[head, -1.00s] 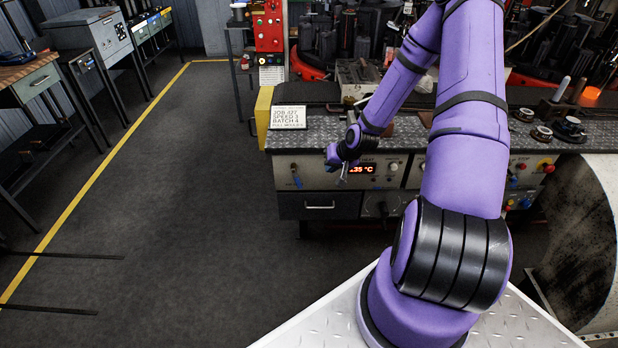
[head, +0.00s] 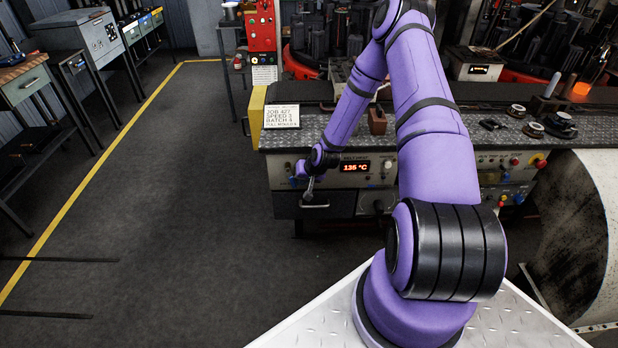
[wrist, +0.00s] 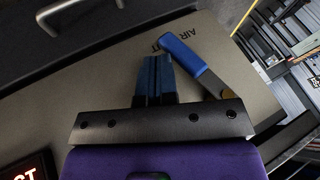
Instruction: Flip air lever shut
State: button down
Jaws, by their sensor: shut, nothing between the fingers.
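The air lever has a blue handle (wrist: 185,53) on a metal arm, in the wrist view, set on a beige panel (wrist: 110,90) beside upside-down "AIR" lettering. The handle slants from its pivot at the lower right toward the upper left. My gripper (wrist: 156,62) is shut and empty, its blue fingertips just left of the handle and very close to it. I cannot tell whether they touch. In the head view my gripper (head: 309,187) is at the left end of the machine's front panel, largely hiding the lever there.
A temperature display (head: 355,167) reads 136 °C, right of my gripper. A dark drawer with a metal handle (head: 315,206) lies below. A job card (head: 281,117) stands on the worktop (head: 390,142) above. The floor to the left is open.

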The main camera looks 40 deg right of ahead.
jog(key=shift+w+a, duration=0.1)
jog(key=shift+a, duration=0.05)
jog(key=shift+w+a+f+t+y, duration=0.3)
jog(key=shift+w+a+f+y, duration=0.1)
jog(key=shift+a+f, duration=0.2)
dwell(0.3)
jog(key=shift+r, duration=0.1)
